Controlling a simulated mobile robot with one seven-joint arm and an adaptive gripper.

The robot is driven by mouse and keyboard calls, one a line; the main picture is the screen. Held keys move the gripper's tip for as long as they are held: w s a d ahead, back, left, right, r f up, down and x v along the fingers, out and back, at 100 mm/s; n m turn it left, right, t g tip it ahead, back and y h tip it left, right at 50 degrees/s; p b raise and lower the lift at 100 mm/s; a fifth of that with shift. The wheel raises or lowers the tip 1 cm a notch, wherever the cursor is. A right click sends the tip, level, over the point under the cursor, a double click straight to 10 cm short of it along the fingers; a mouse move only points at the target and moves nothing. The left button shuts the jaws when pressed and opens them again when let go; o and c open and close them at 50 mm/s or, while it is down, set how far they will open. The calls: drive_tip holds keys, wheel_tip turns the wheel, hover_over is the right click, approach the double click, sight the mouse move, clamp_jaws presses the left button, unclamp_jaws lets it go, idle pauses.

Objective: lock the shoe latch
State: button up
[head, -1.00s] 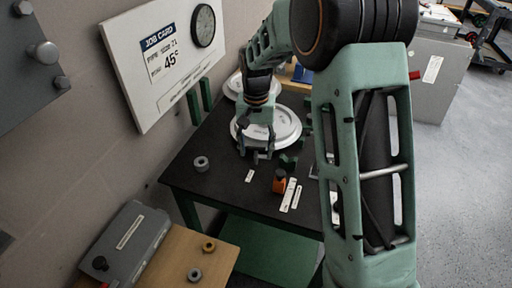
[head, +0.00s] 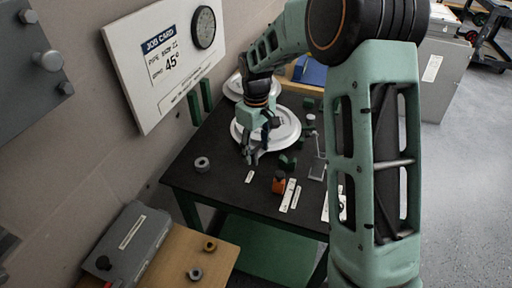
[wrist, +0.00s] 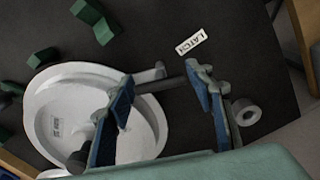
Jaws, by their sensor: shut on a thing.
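The white round shoe (head: 290,132) lies on the black table; it also shows in the wrist view (wrist: 145,140). The shoe latch, a dark bar (wrist: 168,85), reaches from the shoe's rim near a white stub. My gripper (head: 251,159) is low at the shoe's near left edge. In the wrist view its blue-padded fingers (wrist: 163,91) stand apart with the bar spanning between their tips, so it is shut on the latch. The left finger covers part of the shoe. The exact contact is partly hidden. A "LATCH" label (wrist: 191,42) lies beside the bar.
A grey ring (head: 202,164) lies left of my gripper; it is close to the right finger in the wrist view (wrist: 246,112). Green blocks (head: 287,162), an orange bottle (head: 279,182) and white label strips lie to the right. The job card board (head: 165,60) stands behind left.

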drive_tip(key=shift+n+p, duration=0.5)
drive_tip(key=shift+n, duration=1.8)
drive_tip(key=o, duration=1.1)
